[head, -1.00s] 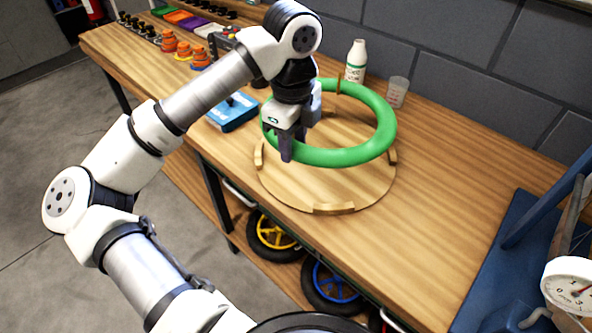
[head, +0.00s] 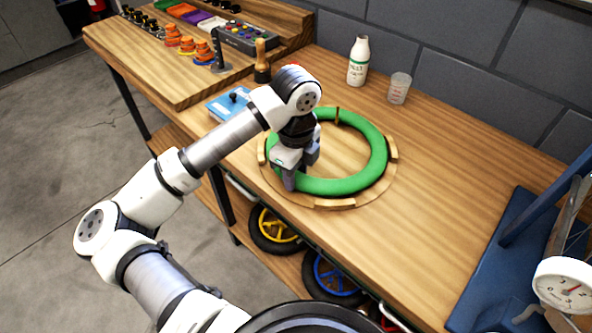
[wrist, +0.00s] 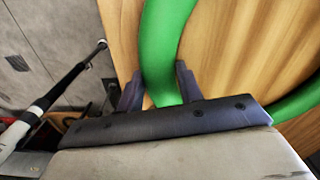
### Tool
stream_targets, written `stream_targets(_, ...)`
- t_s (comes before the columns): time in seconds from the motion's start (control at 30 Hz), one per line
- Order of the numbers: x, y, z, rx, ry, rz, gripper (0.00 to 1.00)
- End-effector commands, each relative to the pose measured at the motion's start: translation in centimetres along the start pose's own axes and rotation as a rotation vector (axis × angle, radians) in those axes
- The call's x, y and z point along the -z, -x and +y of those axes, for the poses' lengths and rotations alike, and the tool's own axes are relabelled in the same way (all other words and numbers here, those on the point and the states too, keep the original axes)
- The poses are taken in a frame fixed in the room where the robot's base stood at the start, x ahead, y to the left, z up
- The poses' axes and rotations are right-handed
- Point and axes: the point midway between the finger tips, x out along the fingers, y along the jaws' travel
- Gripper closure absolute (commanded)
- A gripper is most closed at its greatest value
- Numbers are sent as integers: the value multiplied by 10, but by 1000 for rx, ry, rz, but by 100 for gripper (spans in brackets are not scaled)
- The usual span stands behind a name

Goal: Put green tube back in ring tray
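The green tube (head: 376,150) is a closed ring lying level within the raised edge blocks of the round wooden ring tray (head: 335,203). It looks at or very near the tray floor; I cannot tell if it touches everywhere. My gripper (head: 288,183) is at the tube's left front side, pointing down. In the wrist view the tube (wrist: 163,45) runs between the two fingers of my gripper (wrist: 160,78), which are close against both its sides. Part of the tube's left side is hidden behind my gripper in the head view.
Behind the tray stand a white bottle (head: 358,62) and a clear cup (head: 399,88). A blue box (head: 228,104) lies left of the tray. A blue stand with a dial gauge (head: 565,285) is at the right. The bench between tray and stand is clear.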

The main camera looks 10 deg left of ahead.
Motion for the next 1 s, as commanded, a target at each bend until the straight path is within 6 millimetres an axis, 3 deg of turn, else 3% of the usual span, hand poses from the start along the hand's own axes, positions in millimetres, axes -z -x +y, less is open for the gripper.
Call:
stream_targets(0.17, 0, 0, 0, 0, 0, 0, 43)
stream_targets(0.53, -1, 7, 0, 0, 1, -2, 43)
stream_targets(1.0, 0, 95, -1, 1, 0, -4, 43)
